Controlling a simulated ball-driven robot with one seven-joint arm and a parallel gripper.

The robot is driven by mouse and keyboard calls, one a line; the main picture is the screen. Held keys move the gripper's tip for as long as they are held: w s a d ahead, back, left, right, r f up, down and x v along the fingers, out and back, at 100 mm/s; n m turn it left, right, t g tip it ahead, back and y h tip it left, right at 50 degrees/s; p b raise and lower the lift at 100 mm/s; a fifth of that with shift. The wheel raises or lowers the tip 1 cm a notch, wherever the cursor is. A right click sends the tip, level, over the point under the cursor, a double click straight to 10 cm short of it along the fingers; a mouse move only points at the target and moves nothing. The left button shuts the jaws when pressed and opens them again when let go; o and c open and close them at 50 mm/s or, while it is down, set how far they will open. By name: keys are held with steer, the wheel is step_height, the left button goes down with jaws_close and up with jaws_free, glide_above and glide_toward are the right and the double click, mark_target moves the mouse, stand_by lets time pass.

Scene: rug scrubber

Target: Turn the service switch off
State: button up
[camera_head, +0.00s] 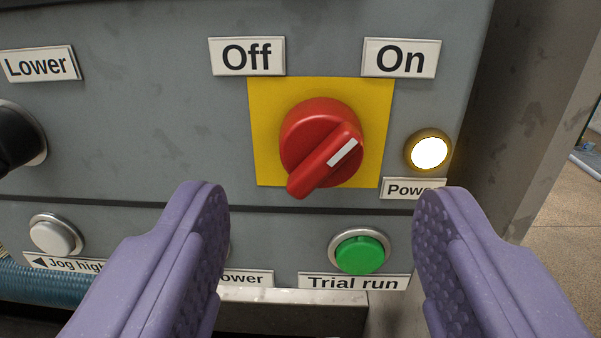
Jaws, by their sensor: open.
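The service switch is a red rotary knob (322,145) on a yellow square plate (265,105) on a grey panel. Its raised handle runs from lower left to upper right. The white mark on it lies at the upper right end, toward the "On" label (401,58). The "Off" label (247,56) is above left of the knob. My gripper (320,225) is open and empty, its two purple fingers spread wide below and to either side of the knob. It appears apart from the knob.
A lit white lamp (429,152) labelled "Power" is right of the switch. A green "Trial run" button (360,252) sits below, between my fingers. A white button (52,236) and a black knob (18,138) are at left. A blue hose (45,284) runs lower left.

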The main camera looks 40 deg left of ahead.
mark_target(322, 178)
steer(key=x, duration=0.4)
steer(key=shift+w, duration=0.1)
steer(key=shift+c, duration=0.4)
steer(key=c, duration=1)
steer(key=shift+o, duration=0.2)
